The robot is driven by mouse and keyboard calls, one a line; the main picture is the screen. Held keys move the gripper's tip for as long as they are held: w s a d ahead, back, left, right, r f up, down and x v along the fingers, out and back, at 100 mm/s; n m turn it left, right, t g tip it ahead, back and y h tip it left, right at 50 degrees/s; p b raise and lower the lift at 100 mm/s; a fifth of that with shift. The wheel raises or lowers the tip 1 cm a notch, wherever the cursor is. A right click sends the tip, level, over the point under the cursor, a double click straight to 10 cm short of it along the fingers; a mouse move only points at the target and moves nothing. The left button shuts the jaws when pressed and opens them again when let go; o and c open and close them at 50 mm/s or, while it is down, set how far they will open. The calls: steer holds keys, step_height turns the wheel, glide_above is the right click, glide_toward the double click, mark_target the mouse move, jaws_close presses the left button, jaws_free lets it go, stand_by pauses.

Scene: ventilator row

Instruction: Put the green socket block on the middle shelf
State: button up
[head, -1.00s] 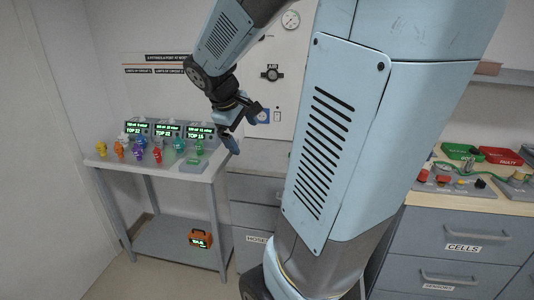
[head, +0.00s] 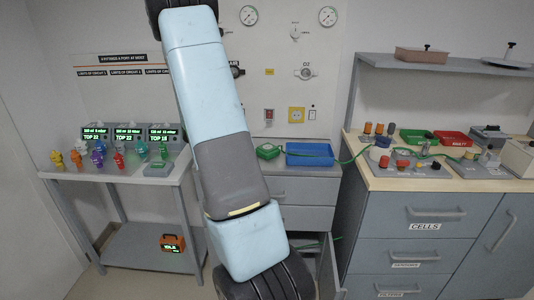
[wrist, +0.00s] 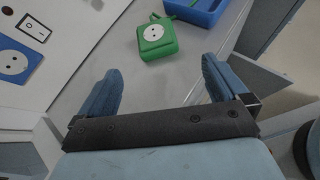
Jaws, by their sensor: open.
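The green socket block (head: 269,151) stands on the grey worktop of the middle cabinet, left of a blue tray. In the wrist view the green socket block (wrist: 155,42) shows a round white socket face, and a green cord leads from it towards the blue tray. My gripper (wrist: 162,72) is open and empty, with the block ahead of its fingertips and apart from them. The gripper does not show in the head view. I cannot tell which surface is the middle shelf; a grey wall shelf (head: 440,68) hangs at the upper right.
The blue tray (head: 310,160) has a green cord at it. A side table (head: 125,182) at left holds coloured fittings and lit displays. An orange device (head: 172,242) sits on its lower shelf. A crowded wooden counter (head: 385,184) stands at right, with an open drawer below the middle worktop.

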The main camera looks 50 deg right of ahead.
mark_target(266, 148)
steer(key=shift+n, duration=0.7)
steer(key=x, duration=0.5)
steer(key=w+x, duration=0.1)
steer(key=x, duration=1)
steer(key=shift+w+d+f, duration=0.1)
steer(key=shift+d+f, duration=0.1)
steer(key=shift+f, duration=0.15)
steer(key=c, duration=1.2)
steer(key=shift+r, duration=0.7)
steer(key=s+a+r, duration=0.2)
steer(key=a+r, duration=0.1)
steer(key=r, duration=0.1)
steer(key=s+a+r, duration=0.3)
steer(key=a, duration=0.1)
steer(key=s+a+r, duration=0.3)
steer(key=a+r, duration=0.1)
steer(key=shift+s+a+r, duration=0.15)
steer(key=shift+a+r, duration=0.05)
steer(key=shift+r, duration=0.15)
